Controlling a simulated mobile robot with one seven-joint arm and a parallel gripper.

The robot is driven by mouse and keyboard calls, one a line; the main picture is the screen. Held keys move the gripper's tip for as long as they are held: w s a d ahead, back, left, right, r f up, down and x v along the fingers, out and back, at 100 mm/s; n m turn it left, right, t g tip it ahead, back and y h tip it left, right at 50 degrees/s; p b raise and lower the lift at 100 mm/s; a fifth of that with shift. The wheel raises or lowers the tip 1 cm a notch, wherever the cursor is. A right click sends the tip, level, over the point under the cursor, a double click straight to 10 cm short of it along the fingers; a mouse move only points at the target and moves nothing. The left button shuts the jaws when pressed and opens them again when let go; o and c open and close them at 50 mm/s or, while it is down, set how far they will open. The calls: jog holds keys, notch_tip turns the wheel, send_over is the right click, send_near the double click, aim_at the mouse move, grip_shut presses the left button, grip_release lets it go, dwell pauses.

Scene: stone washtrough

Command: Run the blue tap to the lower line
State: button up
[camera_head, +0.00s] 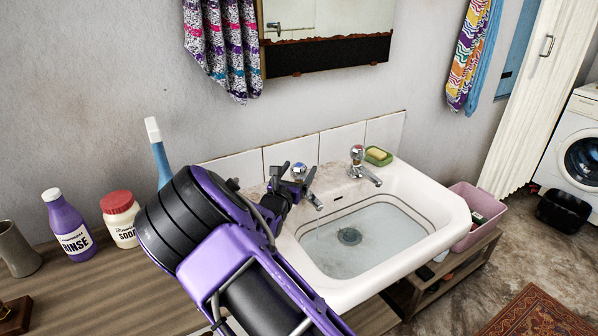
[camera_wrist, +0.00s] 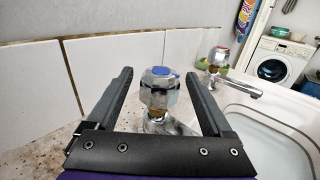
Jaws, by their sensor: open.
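The blue tap (camera_head: 299,172) stands on the back left of the white washbasin (camera_head: 455,215). In the wrist view the tap's clear faceted knob with a blue cap (camera_wrist: 160,88) sits between the two fingers. My gripper (camera_head: 291,178) is open around the knob, with a gap on each side. The tap's spout (camera_head: 315,202) points over the basin; a faint streak below it may be running water. Clear water (camera_head: 372,240) covers the drain (camera_head: 349,236). Dark lines (camera_head: 352,203) run around the inner wall above the water. My arm hides the basin's left part.
The red tap (camera_head: 358,160) stands right of the blue one, by a green soap dish (camera_head: 378,156). Bottles, including purple rinse (camera_head: 70,228) and a soda jar (camera_head: 120,218), stand on the wooden counter (camera_head: 110,290) at left. White tiles (camera_head: 290,152) rise close behind the taps.

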jog(key=shift+w, duration=0.3)
grip_shut()
jog(key=shift+r, duration=0.1)
jog(key=shift+m+h+p, duration=0.3)
jog(key=shift+r+m+g+h+p, duration=0.1)
jog(key=shift+m+g+h+p, duration=0.35)
jog(key=shift+h, duration=0.45)
jog(key=shift+m+g+h, duration=0.75)
jog(key=shift+m+h, duration=0.4)
jog(key=shift+h, duration=0.35)
